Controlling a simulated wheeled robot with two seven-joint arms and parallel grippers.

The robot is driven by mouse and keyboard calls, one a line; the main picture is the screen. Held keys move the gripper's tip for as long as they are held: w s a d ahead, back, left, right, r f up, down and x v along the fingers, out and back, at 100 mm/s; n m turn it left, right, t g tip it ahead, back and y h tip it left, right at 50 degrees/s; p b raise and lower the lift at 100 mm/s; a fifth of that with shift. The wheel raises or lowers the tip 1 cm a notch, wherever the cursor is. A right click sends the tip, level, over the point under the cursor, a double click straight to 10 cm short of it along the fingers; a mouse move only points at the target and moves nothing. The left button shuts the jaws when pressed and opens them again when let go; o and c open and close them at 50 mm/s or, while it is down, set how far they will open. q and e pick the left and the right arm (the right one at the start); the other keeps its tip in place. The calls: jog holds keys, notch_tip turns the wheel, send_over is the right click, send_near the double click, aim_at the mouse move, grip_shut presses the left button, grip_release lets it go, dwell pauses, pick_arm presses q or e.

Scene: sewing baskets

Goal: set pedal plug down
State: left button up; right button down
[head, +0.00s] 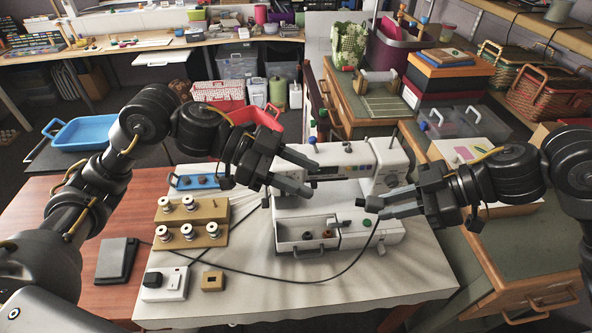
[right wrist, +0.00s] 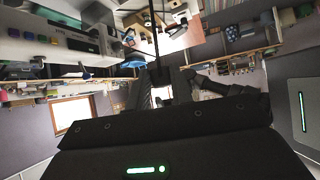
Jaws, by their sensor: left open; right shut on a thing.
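My right gripper (head: 374,208) is shut at the front right of the white sewing machine (head: 340,172). The pedal plug between its fingers is mostly hidden. A black cord (head: 352,264) hangs from there and sags across the cloth towards the dark foot pedal (head: 117,258) at the left. In the right wrist view the cord (right wrist: 155,38) runs away from the fingers (right wrist: 163,88). My left gripper (head: 314,180) is open and empty, in front of the machine's upper left part. A white power strip (head: 174,283) with a black plug (head: 152,281) lies at the front left.
A wooden stand (head: 186,238) of metal bobbins and a small wooden block (head: 213,281) stand left of the machine. A blue tray (head: 198,181) lies behind the stand. An open drawer (head: 306,238) juts from the machine's front. The front of the white cloth (head: 300,297) is mostly clear.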

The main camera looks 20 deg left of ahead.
aim_at(360, 201)
pick_arm(q)
jog(key=x, duration=1.1)
jog(key=shift+d, duration=0.1)
jog(key=shift+c, duration=0.3)
jog(key=c, duration=1)
pick_arm(e)
jog(key=c, duration=1.1)
grip_release()
jog(key=shift+c, duration=0.2)
